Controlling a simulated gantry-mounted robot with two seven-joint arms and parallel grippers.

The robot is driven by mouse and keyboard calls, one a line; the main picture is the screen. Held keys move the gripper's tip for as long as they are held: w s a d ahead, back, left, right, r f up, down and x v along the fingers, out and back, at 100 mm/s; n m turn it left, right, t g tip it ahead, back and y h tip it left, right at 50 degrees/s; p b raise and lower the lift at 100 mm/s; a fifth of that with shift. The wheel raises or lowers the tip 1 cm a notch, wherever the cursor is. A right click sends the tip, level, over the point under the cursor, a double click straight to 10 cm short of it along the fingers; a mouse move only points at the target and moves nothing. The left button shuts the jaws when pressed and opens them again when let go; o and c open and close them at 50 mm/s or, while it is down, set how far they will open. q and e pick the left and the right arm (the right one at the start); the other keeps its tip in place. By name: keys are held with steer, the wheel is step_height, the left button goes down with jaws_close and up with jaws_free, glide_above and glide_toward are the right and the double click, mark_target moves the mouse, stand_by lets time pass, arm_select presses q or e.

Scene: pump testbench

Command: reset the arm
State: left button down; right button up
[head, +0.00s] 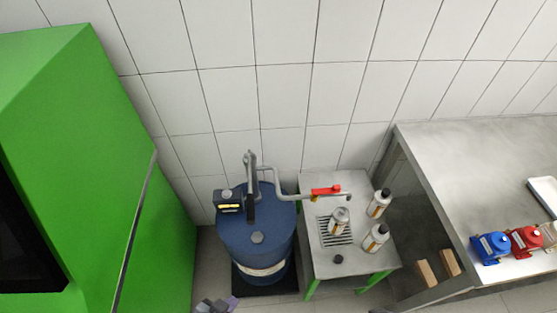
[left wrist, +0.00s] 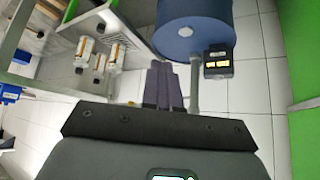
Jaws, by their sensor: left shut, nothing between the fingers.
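My left gripper (head: 216,304) shows at the bottom edge of the head view, in front of the blue drum (head: 262,258). In the left wrist view its two dark fingers (left wrist: 163,66) are together, with nothing between them. The fingers are apart from the drum, which shows at the top of that view (left wrist: 190,30). I do not see my right gripper.
A small metal table (head: 312,258) with a red-handled tap (head: 326,190) and several bottles stands right of the drum. A green cabinet (head: 90,150) fills the left. A grey bench (head: 450,170) with a blue pump (head: 491,247) and red pump (head: 525,240) is at right.

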arm_select(q)
steer(key=s+a+r+n+g+y, duration=0.1)
steer(key=s+a+r+n+y, duration=0.1)
steer(key=a, duration=0.3)
steer(key=s+a+r+n+g+y, duration=0.1)
steer(key=s+a+r+n+g, duration=0.1)
steer(key=s+a, duration=0.15)
step_height(320, 180, up, 22)
steer(key=p, duration=2.2)
steer(key=shift+w+a+f, duration=0.2)
steer(key=shift+w+a, duration=0.15)
stand_by(0.3)
